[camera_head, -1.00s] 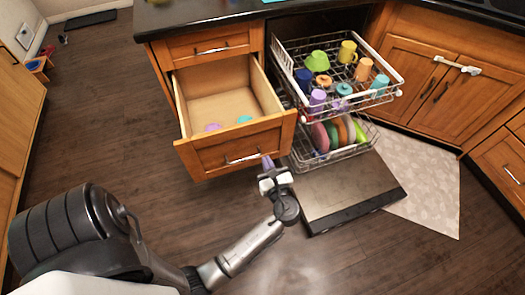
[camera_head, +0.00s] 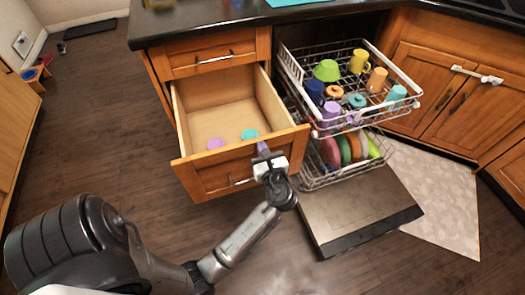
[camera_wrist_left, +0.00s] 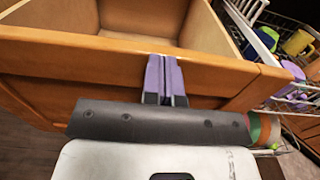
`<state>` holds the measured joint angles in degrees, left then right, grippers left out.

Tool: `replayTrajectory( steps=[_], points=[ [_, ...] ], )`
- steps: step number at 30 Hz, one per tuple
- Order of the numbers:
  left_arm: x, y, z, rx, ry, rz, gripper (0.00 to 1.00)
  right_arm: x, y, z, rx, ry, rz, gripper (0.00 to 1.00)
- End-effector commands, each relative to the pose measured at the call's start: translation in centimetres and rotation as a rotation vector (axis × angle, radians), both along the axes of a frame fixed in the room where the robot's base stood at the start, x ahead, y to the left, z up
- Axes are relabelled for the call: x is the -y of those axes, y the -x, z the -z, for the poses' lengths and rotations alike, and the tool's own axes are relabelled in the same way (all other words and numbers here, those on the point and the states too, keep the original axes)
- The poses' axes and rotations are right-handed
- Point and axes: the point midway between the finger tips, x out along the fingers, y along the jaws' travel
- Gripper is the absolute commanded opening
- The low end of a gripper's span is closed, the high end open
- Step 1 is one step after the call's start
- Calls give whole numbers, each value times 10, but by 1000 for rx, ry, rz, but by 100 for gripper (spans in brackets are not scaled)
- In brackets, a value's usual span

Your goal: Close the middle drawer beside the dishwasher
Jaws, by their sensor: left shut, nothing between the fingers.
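The middle drawer (camera_head: 215,175) is a wooden drawer pulled well out, beside the open dishwasher. A purple item and a teal item lie inside it. My left gripper (camera_head: 263,149) is shut and empty, at the right part of the drawer front. In the left wrist view, its purple fingertips (camera_wrist_left: 164,75) lie together over the upper part of the drawer front (camera_wrist_left: 90,62). I cannot tell whether they touch the wood. The drawer's metal handle (camera_head: 240,181) is partly behind the gripper. My right gripper is not in view.
The dishwasher's upper rack (camera_head: 375,118) is pulled out with several cups. The lower rack (camera_head: 345,172) holds plates, above the lowered dishwasher door (camera_head: 360,210). A shut top drawer (camera_head: 210,55) sits above the open one. The floor in front is clear.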

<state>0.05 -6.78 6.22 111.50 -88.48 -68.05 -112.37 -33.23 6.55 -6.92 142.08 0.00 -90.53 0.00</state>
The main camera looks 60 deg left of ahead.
Motion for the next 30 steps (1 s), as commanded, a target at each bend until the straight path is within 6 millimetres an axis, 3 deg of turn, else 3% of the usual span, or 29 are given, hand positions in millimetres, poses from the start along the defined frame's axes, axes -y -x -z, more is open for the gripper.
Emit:
replayTrajectory(
  steps=[11,16,20,30],
  points=[
    [-1,0,-1,0,0,0,0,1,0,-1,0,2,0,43],
    [-15,-4,-4,-2,-1,-2,0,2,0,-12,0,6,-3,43],
    [-39,-10,-7,-3,-3,-2,0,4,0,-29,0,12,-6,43],
    [-130,-33,-6,-3,-3,-4,0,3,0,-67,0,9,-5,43]
  ],
)
